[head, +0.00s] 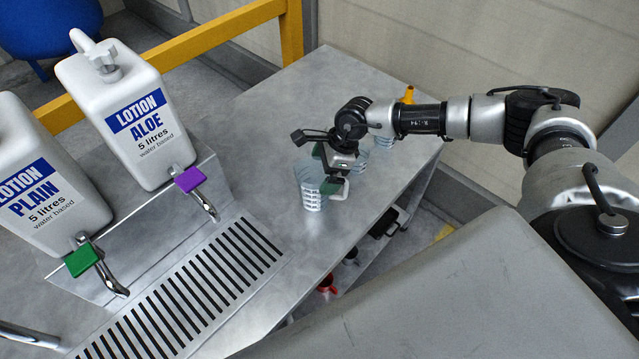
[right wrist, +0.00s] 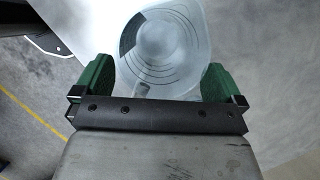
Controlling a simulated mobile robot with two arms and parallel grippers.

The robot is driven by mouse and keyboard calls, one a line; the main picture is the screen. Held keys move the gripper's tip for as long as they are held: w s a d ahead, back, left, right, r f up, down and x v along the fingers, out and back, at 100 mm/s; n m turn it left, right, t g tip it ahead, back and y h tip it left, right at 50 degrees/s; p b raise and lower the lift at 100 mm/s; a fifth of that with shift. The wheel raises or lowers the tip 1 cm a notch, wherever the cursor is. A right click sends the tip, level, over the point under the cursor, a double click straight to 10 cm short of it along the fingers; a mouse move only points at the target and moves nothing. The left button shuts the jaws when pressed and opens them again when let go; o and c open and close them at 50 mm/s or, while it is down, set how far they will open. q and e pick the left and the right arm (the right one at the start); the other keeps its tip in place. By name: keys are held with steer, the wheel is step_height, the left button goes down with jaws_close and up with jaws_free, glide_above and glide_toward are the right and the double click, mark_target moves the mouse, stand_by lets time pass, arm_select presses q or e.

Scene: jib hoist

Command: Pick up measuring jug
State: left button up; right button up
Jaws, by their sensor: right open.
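A clear measuring jug (head: 312,197) with white scale marks stands upright on the metal bench, near its front edge. My right gripper (head: 333,172) is at the jug and covers part of it. In the right wrist view I look down into the jug (right wrist: 165,45). The open right gripper shows there too (right wrist: 158,82), one green finger on each side of the jug's near part. I cannot tell whether either finger touches it. My left gripper is not in view.
A second clear vessel (head: 385,139) stands behind my wrist, near an orange funnel-like thing (head: 407,95). White lotion containers, ALOE (head: 128,120) and PLAIN (head: 45,190), stand left with purple and green taps. A slotted drain grate (head: 185,290) lies before them.

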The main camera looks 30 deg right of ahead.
steer(key=shift+x, duration=0.85)
steer(key=shift+c, duration=0.5)
steer(key=c, duration=0.9)
steer(key=shift+r, duration=0.1)
